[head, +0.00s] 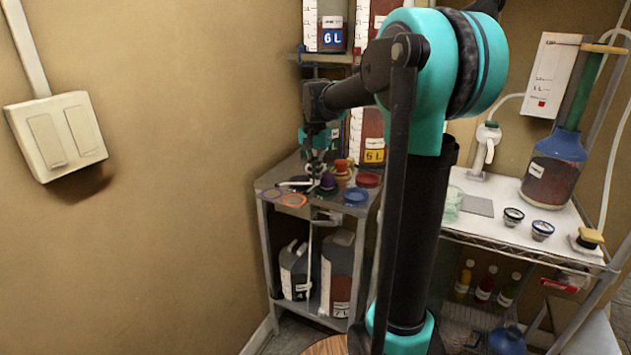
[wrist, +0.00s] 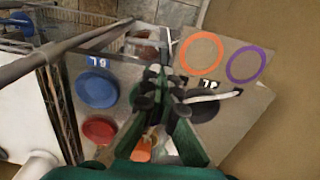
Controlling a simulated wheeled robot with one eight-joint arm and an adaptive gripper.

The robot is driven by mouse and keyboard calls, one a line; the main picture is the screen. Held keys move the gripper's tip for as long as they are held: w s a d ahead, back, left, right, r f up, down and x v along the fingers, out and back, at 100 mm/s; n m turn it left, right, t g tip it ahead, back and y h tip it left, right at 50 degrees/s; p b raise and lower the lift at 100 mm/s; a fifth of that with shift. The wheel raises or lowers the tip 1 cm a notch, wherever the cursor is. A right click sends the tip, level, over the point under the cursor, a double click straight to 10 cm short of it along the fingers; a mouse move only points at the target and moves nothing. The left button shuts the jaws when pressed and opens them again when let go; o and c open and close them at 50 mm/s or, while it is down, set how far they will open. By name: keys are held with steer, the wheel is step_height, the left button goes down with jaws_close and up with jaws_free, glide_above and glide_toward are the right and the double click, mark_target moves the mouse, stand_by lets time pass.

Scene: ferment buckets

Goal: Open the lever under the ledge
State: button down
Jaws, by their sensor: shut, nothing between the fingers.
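My gripper (head: 317,178) is shut and empty, pointing down just above the top of the small grey shelf stand (head: 268,184). In the wrist view the black fingertips (wrist: 160,92) are together over the stand top. Under the stand's front edge, a small grey fitting with a pale upright bar, possibly the lever (head: 312,250), shows in the head view. A pale bar also shows past the edge in the wrist view (wrist: 170,45); I cannot tell if it is the same part. My gripper is above and behind that edge, apart from the fitting.
A blue lid (wrist: 97,89), red lid (wrist: 98,130), orange ring (wrist: 202,54) and purple ring (wrist: 249,65) lie on the stand top. A white strip with a dark tip (wrist: 210,97) lies close beside my fingers. Dark jugs (head: 338,275) stand below. A white table (head: 490,215) is right.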

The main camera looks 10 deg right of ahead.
steer(key=s+a+t+h, duration=0.2)
steer(key=a+h, duration=0.1)
steer(key=shift+a+r, duration=0.15)
steer(key=shift+a, duration=0.05)
stand_by(0.4)
glide_toward(325, 222)
steer(key=w+f, duration=0.4)
steer(key=f, duration=0.2)
steer(key=shift+s+d+f, duration=0.15)
steer(key=shift+s+f, duration=0.25)
steer(key=shift+f, duration=0.1)
